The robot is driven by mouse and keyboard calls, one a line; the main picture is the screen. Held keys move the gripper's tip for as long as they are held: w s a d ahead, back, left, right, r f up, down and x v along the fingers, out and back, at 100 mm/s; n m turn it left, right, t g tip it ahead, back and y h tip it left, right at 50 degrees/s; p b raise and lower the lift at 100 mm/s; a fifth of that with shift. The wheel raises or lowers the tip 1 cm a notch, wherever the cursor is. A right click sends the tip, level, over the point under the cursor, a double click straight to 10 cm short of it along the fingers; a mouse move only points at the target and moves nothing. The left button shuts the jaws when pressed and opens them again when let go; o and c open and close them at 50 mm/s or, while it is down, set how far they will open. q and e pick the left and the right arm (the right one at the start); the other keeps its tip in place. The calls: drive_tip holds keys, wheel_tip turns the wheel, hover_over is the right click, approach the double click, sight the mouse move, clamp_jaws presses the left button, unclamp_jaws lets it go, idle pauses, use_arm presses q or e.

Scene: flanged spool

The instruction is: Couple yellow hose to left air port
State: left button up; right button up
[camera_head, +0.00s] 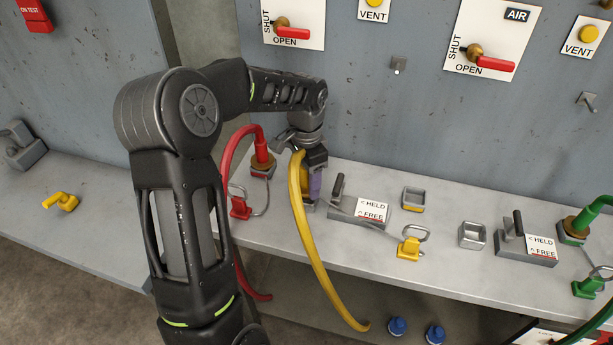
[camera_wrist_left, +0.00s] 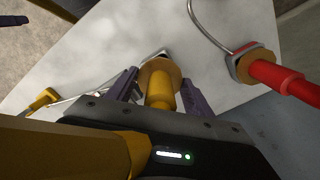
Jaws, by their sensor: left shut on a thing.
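My left gripper (camera_head: 312,195) reaches down at the near bench behind the yellow hose (camera_head: 312,245). It is shut on the hose's end. In the left wrist view, the purple fingers (camera_wrist_left: 158,92) stand on both sides of the yellow hose end (camera_wrist_left: 160,92) and its brass collar (camera_wrist_left: 158,72). The hose hangs from there over the bench's front edge. The gripper and hose hide what lies directly below the collar, so I cannot tell whether the hose end is seated in a port. My right gripper is not in view.
A red hose (camera_head: 228,150) stands on a fitting left of the gripper. Wall valves (camera_head: 293,33) are above. A green hose (camera_head: 592,215) is at far right.

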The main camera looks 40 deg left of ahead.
sight(307, 189)
use_arm(q)
drive_tip(key=shift+f+b, duration=0.45)
drive_tip(key=shift+f, duration=0.45)
drive_tip(key=shift+f+b, duration=0.35)
drive_tip(key=shift+f, duration=0.2)
idle(0.4)
drive_tip(key=o, duration=1.2)
drive_tip(key=shift+o, duration=1.3)
drive_tip(key=shift+s+d+f, duration=0.1)
drive_tip(key=shift+f, duration=0.05)
wheel_tip(307, 189, up, 8)
drive_tip(key=shift+r, duration=0.1)
drive_tip(key=shift+a, duration=0.2)
